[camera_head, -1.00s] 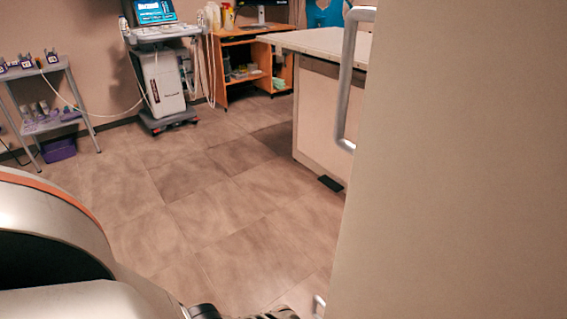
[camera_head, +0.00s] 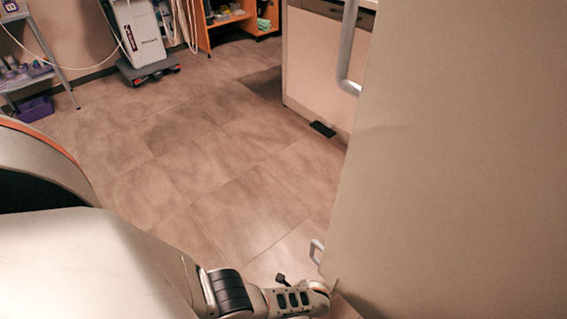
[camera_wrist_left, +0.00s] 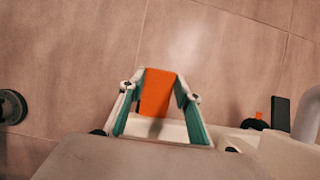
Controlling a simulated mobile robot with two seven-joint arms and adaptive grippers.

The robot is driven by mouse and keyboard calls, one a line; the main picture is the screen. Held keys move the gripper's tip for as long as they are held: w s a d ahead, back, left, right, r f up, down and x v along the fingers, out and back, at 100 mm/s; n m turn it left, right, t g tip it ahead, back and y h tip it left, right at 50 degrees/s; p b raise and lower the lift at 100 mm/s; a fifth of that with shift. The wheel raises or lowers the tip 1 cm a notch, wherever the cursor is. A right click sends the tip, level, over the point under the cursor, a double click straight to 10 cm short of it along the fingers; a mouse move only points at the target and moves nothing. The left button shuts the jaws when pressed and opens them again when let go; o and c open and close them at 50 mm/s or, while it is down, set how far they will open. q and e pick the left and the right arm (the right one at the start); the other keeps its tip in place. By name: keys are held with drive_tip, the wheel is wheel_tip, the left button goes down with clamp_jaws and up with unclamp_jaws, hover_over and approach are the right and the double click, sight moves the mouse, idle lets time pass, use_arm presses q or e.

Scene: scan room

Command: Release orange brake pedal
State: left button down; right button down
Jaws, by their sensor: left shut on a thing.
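The orange brake pedal (camera_wrist_left: 157,92) shows in the left wrist view as a flat orange piece. My left gripper (camera_wrist_left: 160,86) has its teal-lined fingers on either side of it and is shut on it. In the head view my left arm reaches in from the left, and its wrist end (camera_head: 295,298) is low beside the large beige panel (camera_head: 460,170). The pedal cannot be made out in the head view. My right gripper is in neither view.
A black pedal (camera_wrist_left: 280,112) and a small orange piece (camera_wrist_left: 260,115) sit right of my gripper. A silver handle (camera_head: 350,50) and a lower metal loop (camera_head: 317,252) are by the panel. A white cabinet (camera_head: 315,75) stands beyond. The tiled floor (camera_head: 190,150) is open.

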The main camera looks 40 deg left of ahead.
use_arm(q)
drive_tip(key=shift+r+y, duration=0.15)
drive_tip(key=shift+y, duration=0.15)
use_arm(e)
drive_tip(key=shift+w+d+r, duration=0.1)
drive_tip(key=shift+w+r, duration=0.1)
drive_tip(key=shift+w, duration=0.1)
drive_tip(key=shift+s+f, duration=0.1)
use_arm(q)
drive_tip(key=c, duration=1.4)
unclamp_jaws()
drive_tip(key=shift+c, duration=0.2)
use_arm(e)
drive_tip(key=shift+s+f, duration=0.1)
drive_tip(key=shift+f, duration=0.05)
